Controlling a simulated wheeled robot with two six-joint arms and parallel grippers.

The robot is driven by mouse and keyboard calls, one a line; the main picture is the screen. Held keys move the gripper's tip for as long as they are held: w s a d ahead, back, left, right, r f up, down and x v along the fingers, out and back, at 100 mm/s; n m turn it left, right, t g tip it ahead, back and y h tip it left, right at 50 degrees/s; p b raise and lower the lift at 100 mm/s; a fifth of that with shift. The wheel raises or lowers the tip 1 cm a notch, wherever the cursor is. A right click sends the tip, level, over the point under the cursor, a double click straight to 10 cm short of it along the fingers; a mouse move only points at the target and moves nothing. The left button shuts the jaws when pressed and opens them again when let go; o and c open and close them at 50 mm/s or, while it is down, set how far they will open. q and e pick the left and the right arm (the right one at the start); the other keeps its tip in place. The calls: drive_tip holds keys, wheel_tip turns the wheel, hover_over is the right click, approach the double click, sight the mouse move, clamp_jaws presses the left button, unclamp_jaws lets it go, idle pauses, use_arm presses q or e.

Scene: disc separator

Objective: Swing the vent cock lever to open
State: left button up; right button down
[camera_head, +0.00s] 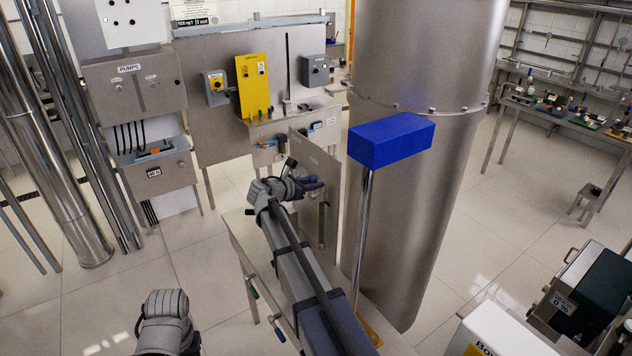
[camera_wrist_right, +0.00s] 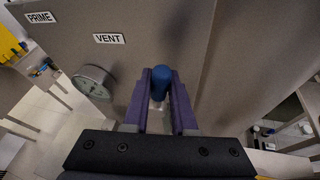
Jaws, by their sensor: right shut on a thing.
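The vent cock lever (camera_wrist_right: 161,82) shows its blue grip in the right wrist view, below a VENT label (camera_wrist_right: 109,39) on a grey panel. My right gripper (camera_wrist_right: 162,88) is shut on this grip, with a purple finger on either side of it. The lever's lower part and its pivot are mostly hidden between the fingers. In the head view my right gripper (camera_head: 309,185) is small and lies against the front of the grey panel (camera_head: 322,160). The lever is hard to make out there. My left gripper is out of view.
A round gauge (camera_wrist_right: 93,82) and a PRIME label (camera_wrist_right: 40,17) are left of the lever. A large steel column (camera_head: 415,220) and a blue block (camera_head: 390,139) on a post stand right of the panel. A control board (camera_head: 215,130) stands behind.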

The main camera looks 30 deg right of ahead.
drive_tip(key=shift+w+a+n+g+p, duration=0.1)
drive_tip(key=shift+w+n+g+p, duration=0.3)
drive_tip(key=shift+w+n+g, duration=0.25)
drive_tip(key=shift+s, duration=0.1)
drive_tip(key=c, duration=0.7)
unclamp_jaws()
drive_tip(key=shift+c, duration=0.2)
drive_tip(key=shift+r, duration=0.1)
drive_tip(key=shift+a+r, duration=0.15)
drive_tip(key=shift+a, duration=0.2)
drive_tip(key=p+v, duration=0.3)
drive_tip(key=v, duration=0.4)
